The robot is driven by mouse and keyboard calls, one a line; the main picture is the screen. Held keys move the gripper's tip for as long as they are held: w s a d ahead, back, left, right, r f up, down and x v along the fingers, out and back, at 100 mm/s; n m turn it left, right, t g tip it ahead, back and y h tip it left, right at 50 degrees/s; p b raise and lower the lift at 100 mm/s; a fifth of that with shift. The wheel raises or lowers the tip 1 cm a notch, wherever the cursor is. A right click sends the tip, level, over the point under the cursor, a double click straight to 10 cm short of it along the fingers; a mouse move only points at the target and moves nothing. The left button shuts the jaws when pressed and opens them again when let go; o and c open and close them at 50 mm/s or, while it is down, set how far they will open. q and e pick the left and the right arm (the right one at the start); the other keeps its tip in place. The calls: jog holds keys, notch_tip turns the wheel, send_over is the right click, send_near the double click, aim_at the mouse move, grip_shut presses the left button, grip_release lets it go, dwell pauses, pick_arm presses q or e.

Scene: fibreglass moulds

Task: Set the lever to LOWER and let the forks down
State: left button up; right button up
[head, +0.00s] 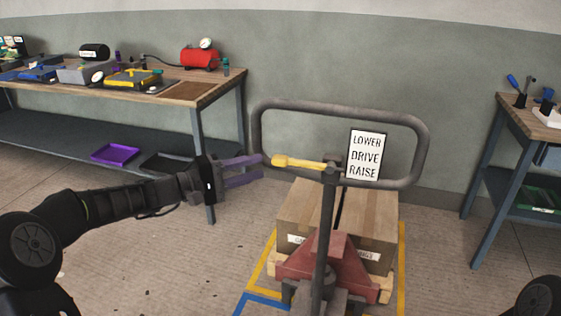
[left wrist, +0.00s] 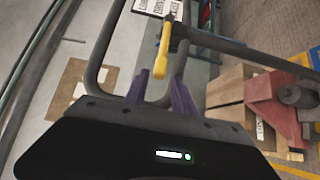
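The yellow lever (head: 298,162) sits on the head of the pallet truck's handle (head: 421,140) and points left, close to level. In the left wrist view the lever (left wrist: 163,50) lies ahead of and between the fingertips. A sign (head: 365,155) reads LOWER, DRIVE, RAISE from top to bottom. My left gripper (head: 262,166) has purple fingers; they are apart and empty, just left of the lever tip. Its fingers also show in the left wrist view (left wrist: 160,82). The red truck body (head: 318,262) stands before a loaded pallet (head: 386,290); the forks are hidden. My right gripper is out of view.
A cardboard box (head: 375,232) rides on the pallet, within yellow and blue floor lines. The handle's grey loop surrounds the lever area near my left gripper. A workbench (head: 215,92) with tools stands at the back left, another bench (head: 535,125) at right.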

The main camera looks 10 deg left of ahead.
aim_at(273, 163)
pick_arm(q)
jog(key=p+x, duration=0.1)
jog(key=x, duration=0.6)
jog(key=shift+w+d, duration=0.25)
jog(key=shift+d, duration=0.05)
jog(key=shift+c, duration=0.4)
grip_shut()
dwell(0.8)
